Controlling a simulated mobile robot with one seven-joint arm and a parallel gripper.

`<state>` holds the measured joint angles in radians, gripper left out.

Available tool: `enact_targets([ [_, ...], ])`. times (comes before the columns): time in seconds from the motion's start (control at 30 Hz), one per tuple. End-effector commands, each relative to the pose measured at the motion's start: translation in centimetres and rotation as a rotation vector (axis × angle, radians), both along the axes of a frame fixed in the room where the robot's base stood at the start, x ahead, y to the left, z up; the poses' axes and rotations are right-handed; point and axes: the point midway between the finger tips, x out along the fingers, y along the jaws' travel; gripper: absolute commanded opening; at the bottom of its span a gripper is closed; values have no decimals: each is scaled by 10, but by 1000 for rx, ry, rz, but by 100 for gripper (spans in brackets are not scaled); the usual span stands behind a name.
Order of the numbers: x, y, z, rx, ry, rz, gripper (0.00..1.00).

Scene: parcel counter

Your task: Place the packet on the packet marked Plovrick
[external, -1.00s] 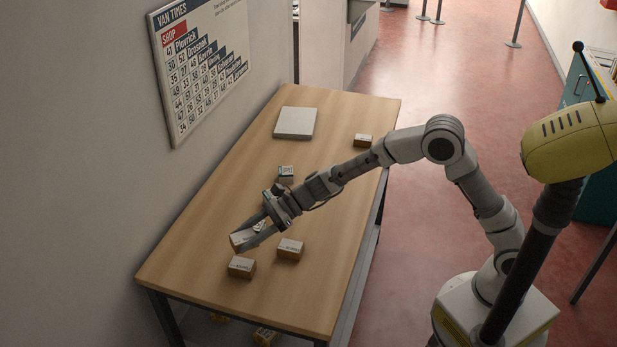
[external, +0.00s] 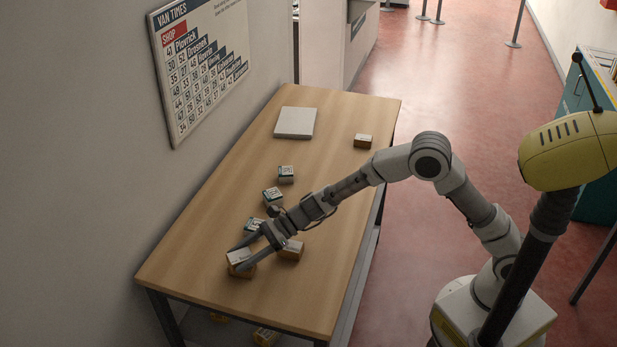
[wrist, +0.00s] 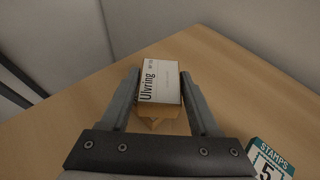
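The packet, a small box with a white top marked "Ulvring" (wrist: 160,80), is between my fingers. It also shows in the external view (external: 238,256). My gripper (external: 249,255) is shut on it, with a finger against each side in the wrist view (wrist: 160,88). Below it is a brown packet (external: 240,271) near the table's front left; part of it shows under the held one in the wrist view (wrist: 160,122). Its label is hidden, and I cannot tell whether the two touch. Another brown packet (external: 292,251) stands just right; its label is too small to read.
The wooden table (external: 220,292) carries several small white and teal boxes behind the gripper; one reads "STAMPS 5" (wrist: 268,165). A flat pale slab (external: 295,122) and a brown packet (external: 363,141) lie farther back. A "VAN TIMES" board (external: 200,65) hangs on the left wall.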

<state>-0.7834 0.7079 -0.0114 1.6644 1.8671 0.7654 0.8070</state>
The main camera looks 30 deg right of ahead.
Motion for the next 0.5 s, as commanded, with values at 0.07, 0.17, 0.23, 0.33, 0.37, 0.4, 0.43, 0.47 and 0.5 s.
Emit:
enact_targets([
  [0.07,0,0,0,0,0,0,79],
  [0.17,0,0,0,-1,0,0,86],
  [0.23,0,0,0,-1,0,0,86],
  [0.33,0,0,0,-1,0,0,86],
  [0.37,0,0,1,-1,0,0,86],
  [0.4,0,0,1,-1,0,0,86],
  [0.43,0,0,2,-1,0,0,86],
  [0.47,0,0,4,-1,0,0,86],
  [0.5,0,0,6,-1,-1,0,86],
])
